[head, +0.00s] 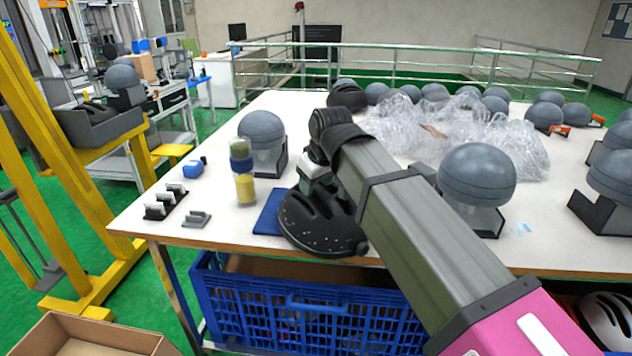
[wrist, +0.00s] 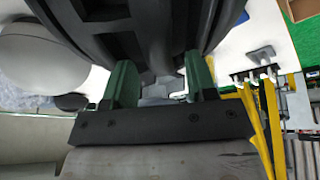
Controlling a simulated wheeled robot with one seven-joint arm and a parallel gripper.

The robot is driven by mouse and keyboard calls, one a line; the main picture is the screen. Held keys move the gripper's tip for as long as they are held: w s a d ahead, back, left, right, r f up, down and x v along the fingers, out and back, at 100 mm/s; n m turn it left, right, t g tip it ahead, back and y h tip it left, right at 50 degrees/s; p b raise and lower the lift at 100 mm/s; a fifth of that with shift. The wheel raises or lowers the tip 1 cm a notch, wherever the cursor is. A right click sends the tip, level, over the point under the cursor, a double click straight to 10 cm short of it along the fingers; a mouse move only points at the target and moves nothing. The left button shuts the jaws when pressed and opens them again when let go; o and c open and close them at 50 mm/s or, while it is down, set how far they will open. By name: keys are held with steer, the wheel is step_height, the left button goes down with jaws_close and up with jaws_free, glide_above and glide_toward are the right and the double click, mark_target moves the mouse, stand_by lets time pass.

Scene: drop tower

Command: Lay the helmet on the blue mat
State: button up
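A black helmet (head: 318,226) with vent slots is near the front edge of the white table in the head view. It covers the right part of the blue mat (head: 268,214); the left strip of the mat shows bare. I cannot tell whether the helmet touches the mat or hangs just above it. My gripper (head: 318,178) is at the helmet's top, partly hidden by my arm. In the wrist view the helmet (wrist: 165,25) fills the top, and the green fingers (wrist: 160,78) are on either side of its middle ridge, shut on it.
Grey headforms (head: 477,175) stand right and behind, with clear plastic wrap (head: 460,128). A blue crate (head: 305,310) is below the table edge.

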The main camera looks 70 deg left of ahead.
steer(key=shift+r, duration=0.1)
steer(key=v, duration=1.2)
steer(key=shift+r, duration=0.1)
